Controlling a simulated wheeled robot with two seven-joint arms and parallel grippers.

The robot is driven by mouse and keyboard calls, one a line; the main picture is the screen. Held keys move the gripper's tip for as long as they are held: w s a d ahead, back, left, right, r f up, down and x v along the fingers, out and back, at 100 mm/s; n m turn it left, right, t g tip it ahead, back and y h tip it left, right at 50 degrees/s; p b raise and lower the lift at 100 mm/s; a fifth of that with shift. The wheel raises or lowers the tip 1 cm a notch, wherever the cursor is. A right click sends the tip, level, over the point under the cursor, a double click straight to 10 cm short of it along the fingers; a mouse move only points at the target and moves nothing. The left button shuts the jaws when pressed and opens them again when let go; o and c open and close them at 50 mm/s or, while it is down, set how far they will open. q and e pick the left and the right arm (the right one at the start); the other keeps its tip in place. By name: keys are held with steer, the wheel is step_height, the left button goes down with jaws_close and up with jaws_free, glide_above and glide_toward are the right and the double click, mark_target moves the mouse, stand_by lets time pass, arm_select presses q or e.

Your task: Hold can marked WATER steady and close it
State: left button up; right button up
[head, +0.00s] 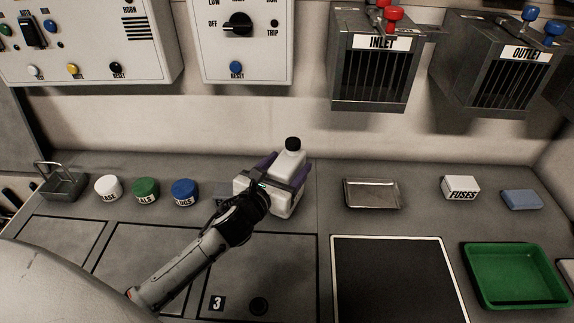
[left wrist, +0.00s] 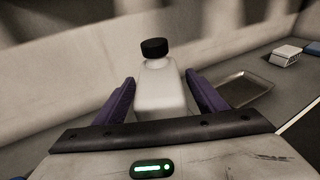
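A white can (head: 288,162) with a black cap (head: 292,144) stands upright near the back of the counter. No WATER marking is readable on it. The cap sits on the neck; whether it is tight I cannot tell. My left gripper (head: 283,168) has its purple fingers on either side of the can. In the left wrist view the can (left wrist: 161,95) is between the two fingers (left wrist: 160,82), very close to both; contact is unclear. The black cap (left wrist: 154,47) is above the fingertips. The can's lower part is hidden behind the gripper. My right gripper is not in view.
White, green and blue lidded tubs (head: 185,192) and a grey basket (head: 62,183) stand left. A metal tray (head: 372,194), a FUSES box (head: 461,188), a blue block (head: 521,199) and a green tray (head: 467,277) are right. INLET (head: 372,80) and OUTLET (head: 499,80) boxes hang above.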

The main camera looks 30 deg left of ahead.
arm_select(q)
steer(key=shift+r, duration=0.1)
steer(key=shift+s+r, duration=0.1)
steer(key=shift+s, duration=0.05)
steer(key=s+r, duration=0.2)
steer(key=s, duration=0.9)
steer(key=shift+s+d+r+p, duration=0.2)
steer(key=shift+s+d+p, duration=0.05)
steer(key=shift+d+p, duration=0.1)
